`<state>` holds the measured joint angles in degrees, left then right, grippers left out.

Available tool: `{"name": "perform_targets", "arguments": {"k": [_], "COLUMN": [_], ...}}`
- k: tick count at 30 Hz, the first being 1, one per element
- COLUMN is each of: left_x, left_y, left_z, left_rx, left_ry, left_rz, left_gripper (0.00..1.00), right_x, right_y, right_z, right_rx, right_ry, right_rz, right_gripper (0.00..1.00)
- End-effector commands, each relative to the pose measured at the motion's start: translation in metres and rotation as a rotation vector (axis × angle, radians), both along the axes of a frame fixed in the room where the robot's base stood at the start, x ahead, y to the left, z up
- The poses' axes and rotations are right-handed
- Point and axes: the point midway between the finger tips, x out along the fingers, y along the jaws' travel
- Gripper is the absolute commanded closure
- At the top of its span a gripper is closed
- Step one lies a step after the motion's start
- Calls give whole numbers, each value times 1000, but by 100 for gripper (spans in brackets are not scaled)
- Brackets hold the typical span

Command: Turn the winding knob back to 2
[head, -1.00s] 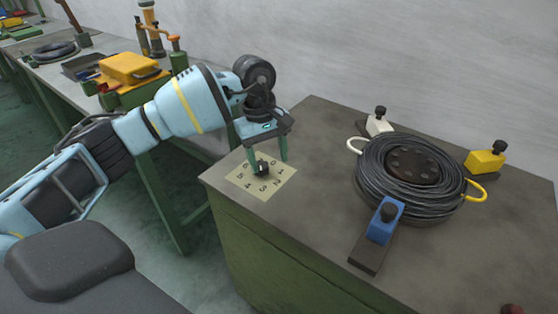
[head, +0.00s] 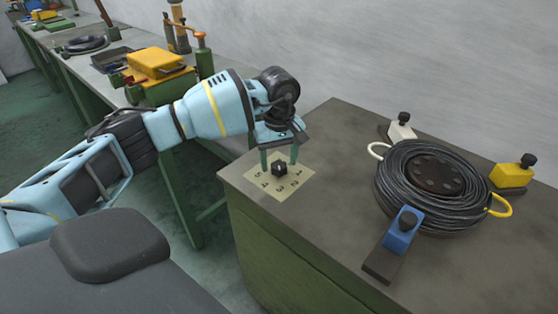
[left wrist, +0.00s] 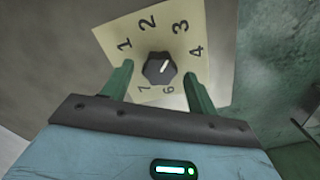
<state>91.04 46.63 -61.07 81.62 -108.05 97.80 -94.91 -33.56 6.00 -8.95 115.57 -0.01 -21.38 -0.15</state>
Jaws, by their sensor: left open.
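The winding knob (head: 279,168) is a small dark faceted knob on a pale yellow dial plate (head: 290,188) at the near left corner of the green cabinet's top. In the left wrist view the knob (left wrist: 158,69) has a white mark pointing up and right, roughly toward the 3. The plate (left wrist: 125,22) there shows 1, 2, 3, 4, 6 and 7; the 5 is hidden. My left gripper (head: 279,162) is open, its green fingers on either side of the knob, with gaps visible in the wrist view (left wrist: 158,82). My right gripper is out of view.
A coil of black cable (head: 433,185) lies right of the dial, with white (head: 400,130), yellow (head: 512,173) and blue (head: 401,232) knobbed blocks around it. A workbench with a yellow box (head: 155,62) stands behind my left arm. The cabinet top between dial and coil is clear.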

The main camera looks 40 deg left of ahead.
Motion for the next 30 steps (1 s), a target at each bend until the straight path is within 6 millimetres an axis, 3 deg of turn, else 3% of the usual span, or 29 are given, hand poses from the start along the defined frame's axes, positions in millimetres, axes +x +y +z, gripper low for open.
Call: {"name": "perform_targets", "arguments": {"k": [12, 22, 30], "left_x": [0, 0, 0], "left_y": [0, 0, 0], "left_z": [-9, -9, -8], "left_rx": [-1, -1, -1], "left_ry": [-1, -1, -1], "left_rz": [-1, -1, 24], "left_gripper": [41, 84, 86], "right_x": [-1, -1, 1], "right_y": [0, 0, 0], "right_z": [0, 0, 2], "right_rx": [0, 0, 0], "right_ry": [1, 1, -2], "right_rz": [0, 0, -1], "right_gripper": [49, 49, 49]}}
